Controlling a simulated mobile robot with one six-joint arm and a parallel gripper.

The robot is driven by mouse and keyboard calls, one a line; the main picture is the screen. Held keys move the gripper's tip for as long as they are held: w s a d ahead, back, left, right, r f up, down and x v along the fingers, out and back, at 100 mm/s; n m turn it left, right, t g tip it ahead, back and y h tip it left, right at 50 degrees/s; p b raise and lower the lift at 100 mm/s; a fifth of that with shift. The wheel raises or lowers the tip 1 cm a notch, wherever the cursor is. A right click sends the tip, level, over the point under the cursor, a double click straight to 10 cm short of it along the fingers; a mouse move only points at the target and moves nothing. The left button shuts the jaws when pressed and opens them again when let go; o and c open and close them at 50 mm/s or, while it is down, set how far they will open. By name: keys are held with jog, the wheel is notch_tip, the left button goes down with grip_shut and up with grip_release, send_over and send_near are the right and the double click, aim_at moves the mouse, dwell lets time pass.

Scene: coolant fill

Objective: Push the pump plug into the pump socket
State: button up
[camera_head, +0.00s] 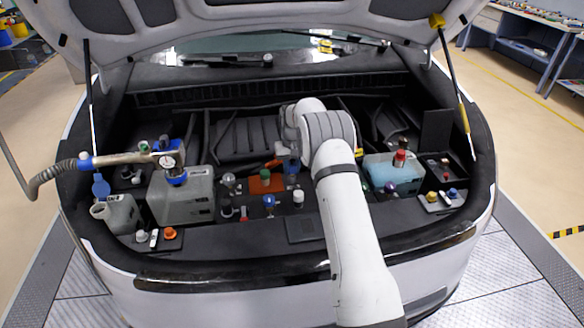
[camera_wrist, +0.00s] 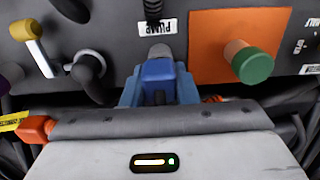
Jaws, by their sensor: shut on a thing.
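In the wrist view a blue plug (camera_wrist: 158,72) sits between the two light-blue fingertips of my gripper (camera_wrist: 159,88), which is shut on it. A rounded grey piece (camera_wrist: 160,50) shows just beyond the plug, beside a white PUMP label (camera_wrist: 157,27). I cannot tell whether this grey piece is the plug's nose or the pump socket, or how deep the plug sits. In the head view my gripper (camera_head: 291,174) is low over the engine bay, just right of an orange plate (camera_head: 254,187), and my wrist partly hides it.
A green-capped knob (camera_wrist: 252,65) stands on the orange plate close beside the plug. A dark elbow fitting (camera_wrist: 88,67) and a yellow-handled lever (camera_wrist: 34,45) stand on the other side. A grey tank (camera_head: 185,205) with a nozzle is at left, a light-blue tank (camera_head: 397,177) at right.

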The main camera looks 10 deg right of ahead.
aim_at(292, 164)
jog(key=shift+f, duration=0.15)
jog(key=o, duration=1)
jog(key=shift+f, duration=0.1)
jog(key=shift+r+b, duration=0.75)
jog(key=shift+r, duration=3.25)
